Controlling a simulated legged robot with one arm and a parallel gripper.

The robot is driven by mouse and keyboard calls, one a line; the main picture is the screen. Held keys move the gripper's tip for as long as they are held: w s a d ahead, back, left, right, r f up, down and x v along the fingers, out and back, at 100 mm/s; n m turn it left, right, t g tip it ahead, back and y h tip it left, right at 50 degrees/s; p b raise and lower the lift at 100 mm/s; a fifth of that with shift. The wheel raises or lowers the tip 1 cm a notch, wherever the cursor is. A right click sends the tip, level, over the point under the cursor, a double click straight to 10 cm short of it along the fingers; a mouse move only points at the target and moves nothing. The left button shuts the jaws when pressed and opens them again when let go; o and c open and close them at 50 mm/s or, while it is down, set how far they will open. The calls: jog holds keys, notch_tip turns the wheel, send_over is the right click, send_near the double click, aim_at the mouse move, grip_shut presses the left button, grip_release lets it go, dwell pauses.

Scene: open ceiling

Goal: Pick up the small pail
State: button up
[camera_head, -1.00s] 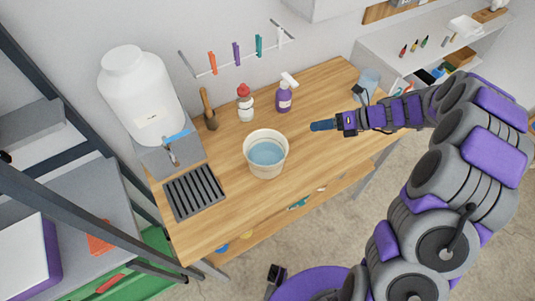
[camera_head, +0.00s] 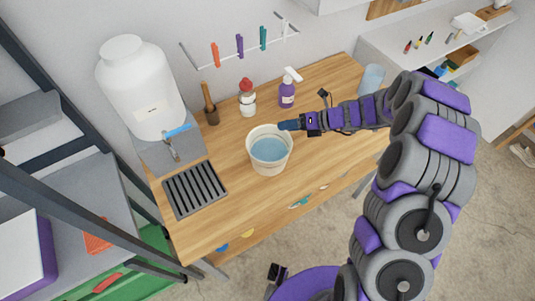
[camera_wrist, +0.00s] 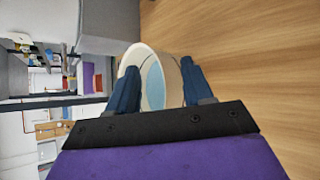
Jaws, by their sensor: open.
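The small pail (camera_head: 270,166) is white with pale blue contents and stands upright on the wooden table. In the wrist view the pail (camera_wrist: 151,52) shows ahead, partly between the two blue fingers. My gripper (camera_head: 284,126) is at the pail's upper right rim in the head view. In the wrist view my gripper (camera_wrist: 156,82) is open, with one finger on each side of the near part of the pail. I cannot tell whether the fingers touch it.
A black slotted drain tray (camera_head: 195,190) lies left of the pail. A large white jug (camera_head: 143,95) with a tap stands behind it. A red-capped bottle (camera_head: 248,103) and a purple spray bottle (camera_head: 287,94) stand at the back. The table front (camera_head: 240,215) is clear.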

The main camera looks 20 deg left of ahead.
aim_at(282, 132)
jog(key=a+f+b, duration=0.1)
jog(key=a+f, duration=0.1)
jog(key=f, duration=0.1)
jog(key=shift+s+a+f+b, duration=0.15)
jog(key=shift+s+a+b, duration=0.15)
jog(key=shift+s+b, duration=0.1)
jog(key=shift+a, duration=0.5)
jog(key=shift+c, duration=0.9)
jog(key=shift+d, duration=0.3)
jog(key=c, duration=0.6)
grip_shut()
jog(key=shift+a, duration=0.2)
